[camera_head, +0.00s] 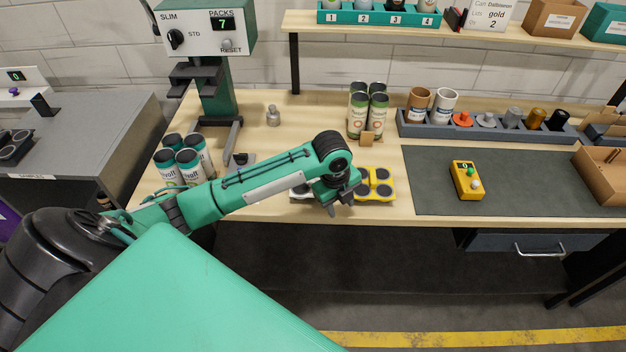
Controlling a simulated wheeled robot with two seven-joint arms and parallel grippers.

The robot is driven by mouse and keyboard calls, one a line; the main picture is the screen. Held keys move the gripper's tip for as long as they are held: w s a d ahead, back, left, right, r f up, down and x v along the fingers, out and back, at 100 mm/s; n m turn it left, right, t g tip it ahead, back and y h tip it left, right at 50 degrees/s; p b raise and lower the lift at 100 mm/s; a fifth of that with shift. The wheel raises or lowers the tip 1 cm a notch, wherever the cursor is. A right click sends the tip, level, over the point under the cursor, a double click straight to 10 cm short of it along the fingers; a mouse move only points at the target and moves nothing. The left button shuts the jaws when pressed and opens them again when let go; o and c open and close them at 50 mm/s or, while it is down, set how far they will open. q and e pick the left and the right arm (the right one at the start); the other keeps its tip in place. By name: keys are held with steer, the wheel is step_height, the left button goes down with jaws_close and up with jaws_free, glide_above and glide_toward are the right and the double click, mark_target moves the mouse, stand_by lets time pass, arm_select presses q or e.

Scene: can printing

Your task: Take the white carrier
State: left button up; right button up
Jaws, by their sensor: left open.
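The white carrier (301,193) lies on the wooden table near its front edge, mostly hidden behind my left arm and gripper. Only a part with a dark round opening shows at its left. My left gripper (339,209) is open, pointing down over the area between the white carrier and the yellow carrier (385,188). From this view I cannot tell the gripper's height above the white carrier or whether it touches it. The yellow carrier, with dark round openings, sits just to the right, partly behind the gripper. My right gripper is not in view.
A green press (216,90) and a group of cans (183,163) stand left. More cans (368,110) stand behind the carriers. A grey mat (540,185) with a yellow counter box (466,180) lies right. A grey rack (480,130) holds several items.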

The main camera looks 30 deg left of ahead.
arm_select(q)
steer(key=w+a+r+m+g+y, duration=0.1)
steer(key=w+a+r+m, duration=0.2)
steer(key=a+r, duration=0.35)
steer(key=w+a+r+m, duration=0.25)
steer(key=a+r, duration=0.25)
steer(key=r, duration=0.3)
steer(key=shift+m, duration=0.45)
steer(key=f+p, duration=0.1)
steer(key=f, duration=0.3)
steer(key=f+p, duration=0.1)
steer(key=f, duration=0.3)
steer(key=shift+s+a+f+p, duration=0.15)
steer(key=shift+s+f+p, duration=0.05)
steer(key=shift+f+p, duration=0.7)
steer(key=shift+f, duration=0.05)
step_height(320, 180, down, 3)
steer(key=shift+s+f+p, duration=0.1)
steer(key=shift+f+p, duration=0.1)
steer(key=shift+p, duration=0.55)
steer(key=shift+f, duration=0.4)
jaws_close()
